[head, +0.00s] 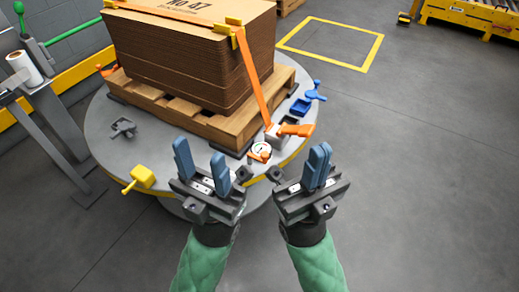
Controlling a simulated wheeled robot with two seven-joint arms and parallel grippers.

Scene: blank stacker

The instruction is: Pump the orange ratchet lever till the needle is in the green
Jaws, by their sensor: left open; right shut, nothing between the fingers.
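The orange ratchet lever (296,130) sticks out to the right from the ratchet body (272,137) at the lower end of an orange strap (254,78). A round gauge (261,149) with a white face and a green part sits just left of and below it; the needle is too small to read. My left gripper (201,170) is open and empty, in front of the turntable's near edge. My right gripper (318,165) is shut and empty, nearer to me than the lever and apart from it in the picture.
A stack of brown cardboard blanks (195,60) stands on a wooden pallet (217,127) on a round grey turntable (103,142). A yellow handle (141,177), a grey fitting (123,128) and blue parts (314,92) lie around its rim. The floor at right is clear.

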